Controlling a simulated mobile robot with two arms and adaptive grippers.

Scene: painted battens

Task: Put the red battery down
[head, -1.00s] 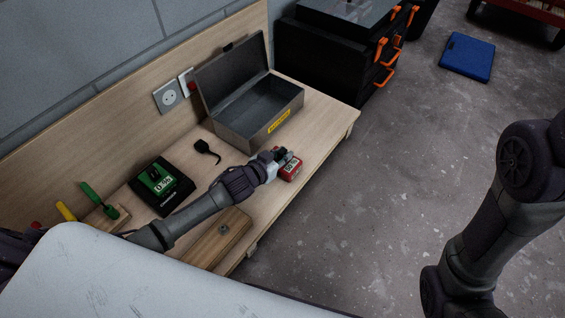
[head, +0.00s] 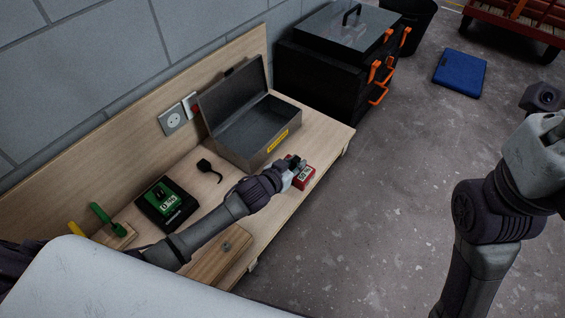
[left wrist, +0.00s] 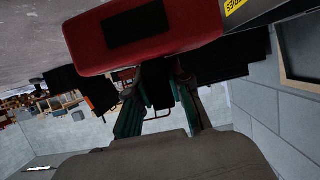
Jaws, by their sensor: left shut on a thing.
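The red battery (head: 304,178), with a pale label, is at the front edge of the wooden bench (head: 325,132), in front of the open metal box (head: 249,146). My left gripper (head: 295,164) is shut on it. In the left wrist view the red battery (left wrist: 90,48) fills the top, with a dark patch on its face, and the fingers (left wrist: 160,75) reach up to it. I cannot tell whether it touches the bench. My right arm shows at the right of the head view, but its gripper is not in view.
A green battery (head: 168,197) sits in a black charger (head: 150,212) on the bench. A black plug (head: 207,168), a wooden block (head: 220,258) and a green-handled tool (head: 101,215) lie nearby. A black case (head: 310,80) with orange latches stands beyond the bench. The metal box looks empty.

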